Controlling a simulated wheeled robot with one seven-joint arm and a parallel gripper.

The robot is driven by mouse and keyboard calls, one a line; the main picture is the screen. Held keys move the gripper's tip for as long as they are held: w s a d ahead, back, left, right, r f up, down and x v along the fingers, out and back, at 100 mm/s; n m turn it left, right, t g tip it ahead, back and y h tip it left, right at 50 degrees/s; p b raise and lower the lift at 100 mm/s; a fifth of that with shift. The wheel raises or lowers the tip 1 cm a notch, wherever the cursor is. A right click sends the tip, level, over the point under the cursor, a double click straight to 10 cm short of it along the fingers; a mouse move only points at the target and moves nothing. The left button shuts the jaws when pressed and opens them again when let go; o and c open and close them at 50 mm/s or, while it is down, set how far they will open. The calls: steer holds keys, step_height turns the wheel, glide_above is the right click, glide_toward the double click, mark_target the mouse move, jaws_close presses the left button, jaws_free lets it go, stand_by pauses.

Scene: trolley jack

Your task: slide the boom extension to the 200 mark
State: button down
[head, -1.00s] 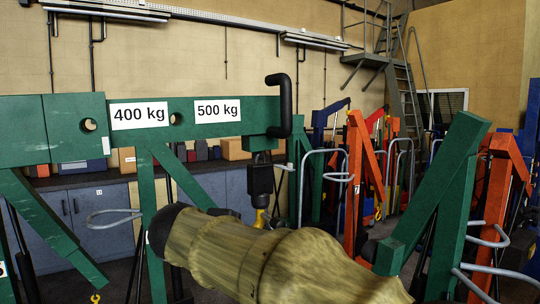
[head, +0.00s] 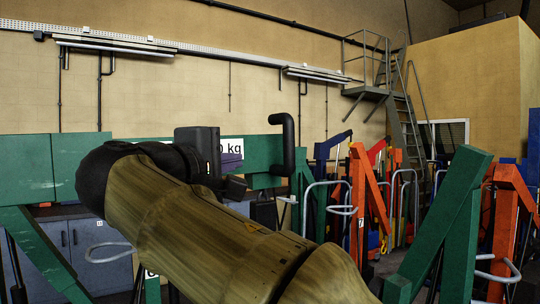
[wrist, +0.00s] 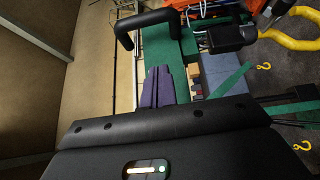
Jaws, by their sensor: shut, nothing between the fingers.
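The green boom extension (head: 262,150) runs across the head view, its right end carrying a black bent handle (head: 284,143). My arm hides most of it; only "0 kg" of one label (head: 231,148) shows, and no 200 mark is visible. The thicker green boom (head: 55,168) is at left. My gripper (head: 231,163) has purple fingers, shut and empty, in front of the extension in the head view. In the wrist view the shut fingers (wrist: 158,82) overlap the green extension (wrist: 160,48), left of the handle in the head view. Contact cannot be told. The handle (wrist: 150,27) shows above them.
A yellow hook (wrist: 292,32) hangs from a black block (wrist: 228,38) near the extension's end. Green (head: 455,220) and orange (head: 360,195) crane frames crowd the right. Grey cabinets (head: 85,255) stand behind. The upper wall side is free.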

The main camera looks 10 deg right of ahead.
mark_target(256, 155)
steer(key=w+d+p, duration=0.4)
steer(key=w+d, duration=0.3)
steer(key=d, duration=0.2)
steer(key=shift+d+r, duration=0.15)
steer(key=shift+w, duration=0.15)
